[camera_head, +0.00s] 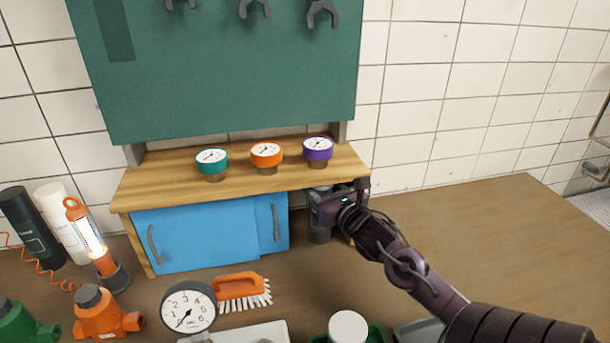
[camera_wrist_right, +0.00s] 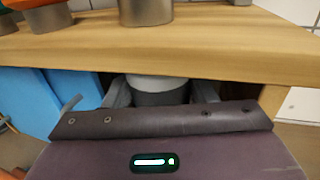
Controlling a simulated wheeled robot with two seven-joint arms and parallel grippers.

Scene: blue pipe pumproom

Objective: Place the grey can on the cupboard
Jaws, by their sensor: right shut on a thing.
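The cupboard (camera_head: 160,186) has a wooden top and blue sliding doors (camera_head: 195,232) pushed to the left, so its right part is open. My right gripper (camera_head: 322,205) is shut on the grey can (camera_head: 320,234), below the level of the top, at the open right part. The can is upright and partly hidden by the gripper. In the right wrist view the can (camera_wrist_right: 160,88) sits between the fingers, below the front edge of the cupboard top (camera_wrist_right: 225,45). Whether it is inside or just in front of the opening is unclear. My left gripper is not in view.
A green tool board (camera_head: 220,80) hangs above. The counter at right is clear.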

